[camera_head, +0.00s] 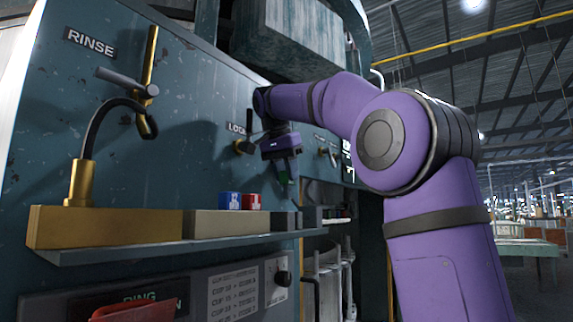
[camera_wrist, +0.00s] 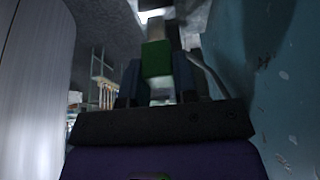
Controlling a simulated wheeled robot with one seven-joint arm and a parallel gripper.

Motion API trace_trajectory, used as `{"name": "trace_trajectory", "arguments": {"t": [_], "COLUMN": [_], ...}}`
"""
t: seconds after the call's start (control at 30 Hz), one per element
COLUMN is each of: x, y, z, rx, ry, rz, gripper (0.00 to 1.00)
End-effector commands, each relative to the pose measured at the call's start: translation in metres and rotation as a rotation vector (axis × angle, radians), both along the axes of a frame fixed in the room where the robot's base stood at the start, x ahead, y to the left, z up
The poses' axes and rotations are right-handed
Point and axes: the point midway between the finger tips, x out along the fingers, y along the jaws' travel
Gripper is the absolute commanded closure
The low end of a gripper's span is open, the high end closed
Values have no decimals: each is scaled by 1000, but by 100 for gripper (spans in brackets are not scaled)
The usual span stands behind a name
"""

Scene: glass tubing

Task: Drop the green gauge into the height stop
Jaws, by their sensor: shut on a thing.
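My gripper (camera_head: 286,172) hangs below my wrist, in front of the teal machine panel and above the right end of the shelf. It is shut on the green gauge (camera_wrist: 157,60), a small green block between the two dark fingers in the wrist view. In the head view only a little green shows at the fingertips. A paler piece adjoins the gauge's far end in the wrist view; I cannot tell if it is part of it. I cannot make out for certain which part is the height stop. The gauge is clear of the shelf.
The shelf (camera_head: 170,250) carries a brass block (camera_head: 105,228), a beige block (camera_head: 225,224), blue (camera_head: 229,201) and red (camera_head: 251,202) cubes, and dark grey blocks (camera_head: 285,221). Levers stick out of the panel, including one by the LOCK label (camera_head: 237,128). The panel wall (camera_wrist: 285,90) is close on the right in the wrist view.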

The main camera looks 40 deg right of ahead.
Motion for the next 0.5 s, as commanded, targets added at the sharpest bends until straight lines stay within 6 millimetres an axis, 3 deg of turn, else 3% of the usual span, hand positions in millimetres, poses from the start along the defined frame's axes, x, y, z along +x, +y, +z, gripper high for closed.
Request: {"name": "trace_trajectory", "arguments": {"t": [0.2,0.5], "x": [0,0], "y": [0,0], "z": [-13,-17], "rx": [0,0], "ry": [1,0], "rz": [1,0], "gripper": [96,96]}}
